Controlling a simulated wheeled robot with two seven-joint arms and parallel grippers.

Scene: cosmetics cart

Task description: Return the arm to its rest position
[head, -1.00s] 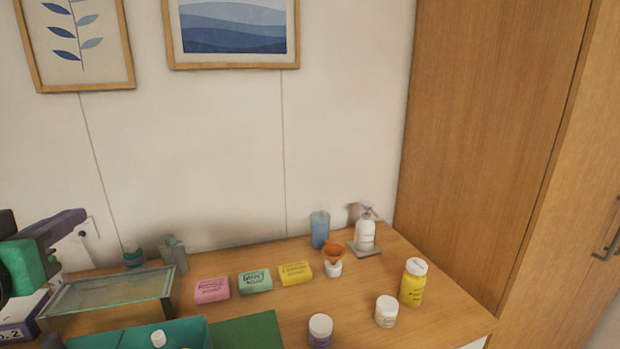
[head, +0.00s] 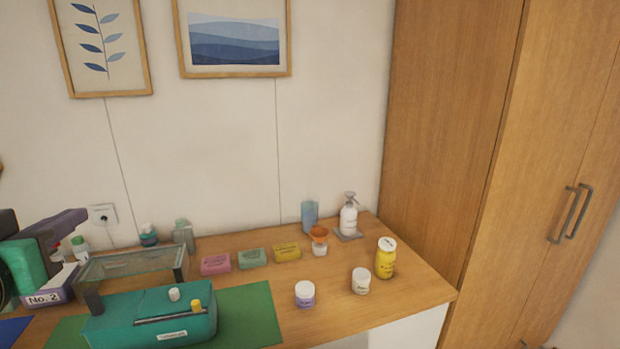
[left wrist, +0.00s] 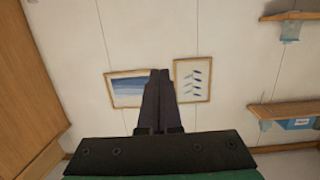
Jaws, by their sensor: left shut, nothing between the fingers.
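My left gripper (head: 78,218) is at the left edge of the head view, above the left end of the wooden counter. Its dark fingers point right and its green arm part comes in from the left. In the left wrist view the gripper (left wrist: 158,78) has its two dark fingers together and empty, pointing at the wall with the framed pictures. No object touches the fingertips there. My right gripper is not in view.
Soap bars (head: 251,259), a white pump bottle (head: 348,218), a yellow jar (head: 385,262) and white jars (head: 305,294) stand farther right.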

